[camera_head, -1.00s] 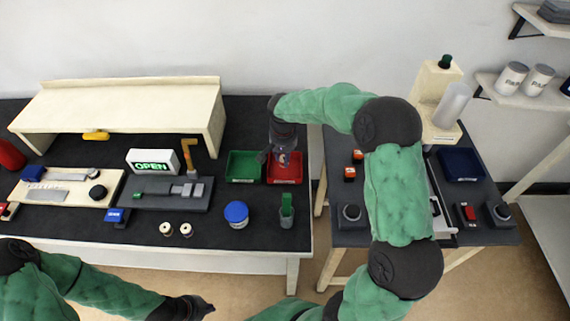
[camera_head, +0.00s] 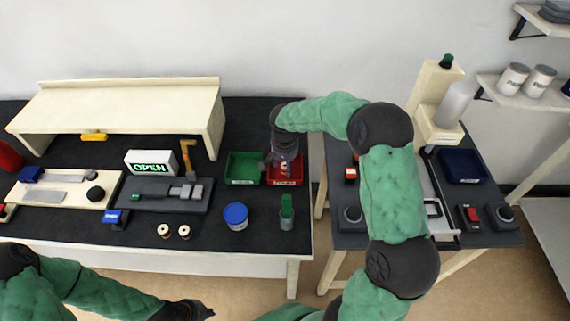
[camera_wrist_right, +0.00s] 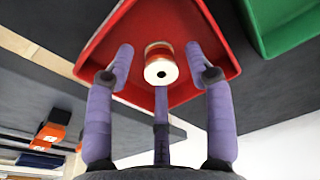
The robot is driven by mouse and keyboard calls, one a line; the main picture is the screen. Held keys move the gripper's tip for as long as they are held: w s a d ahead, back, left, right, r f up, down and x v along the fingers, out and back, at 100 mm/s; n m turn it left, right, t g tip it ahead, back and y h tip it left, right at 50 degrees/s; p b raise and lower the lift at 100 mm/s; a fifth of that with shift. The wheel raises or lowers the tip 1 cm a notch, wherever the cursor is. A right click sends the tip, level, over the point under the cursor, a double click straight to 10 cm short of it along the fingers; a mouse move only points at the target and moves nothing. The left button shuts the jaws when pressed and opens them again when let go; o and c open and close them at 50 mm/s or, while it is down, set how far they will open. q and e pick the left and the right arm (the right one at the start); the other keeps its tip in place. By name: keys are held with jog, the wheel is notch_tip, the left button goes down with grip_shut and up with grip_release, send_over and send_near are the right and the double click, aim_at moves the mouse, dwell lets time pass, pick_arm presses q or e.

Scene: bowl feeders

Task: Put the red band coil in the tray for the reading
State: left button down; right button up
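The red band coil (camera_wrist_right: 159,64), a pale spool with a red-orange band, is inside the red tray (camera_wrist_right: 109,43) in the right wrist view. My right gripper (camera_wrist_right: 160,58) has its fingers spread around the coil, with gaps visible at both sides. In the head view the right gripper (camera_head: 283,166) points down into the red tray (camera_head: 298,170) and hides most of the coil. The green tray (camera_head: 243,168) stands just left of it. A gauge (camera_head: 186,191) lies on a grey plate. My left gripper (camera_head: 192,309) is low in the head view, off the table; its fingers are unclear.
Two pale spools (camera_head: 173,231) stand on the front of the dark table. A blue-lidded jar (camera_head: 236,215) and a green-topped holder (camera_head: 287,213) stand in front of the trays. An OPEN sign (camera_head: 151,162) is behind the gauge. A side table with a blue tray (camera_head: 463,166) is at right.

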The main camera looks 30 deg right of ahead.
aim_at(285, 169)
jog(key=shift+r, duration=0.2)
notch_tip(285, 169, up, 12)
jog(key=s+p, duration=0.1)
jog(key=p, duration=0.2)
jog(key=shift+a+p, duration=0.3)
jog(key=shift+a, duration=0.15)
jog(key=shift+f, duration=0.15)
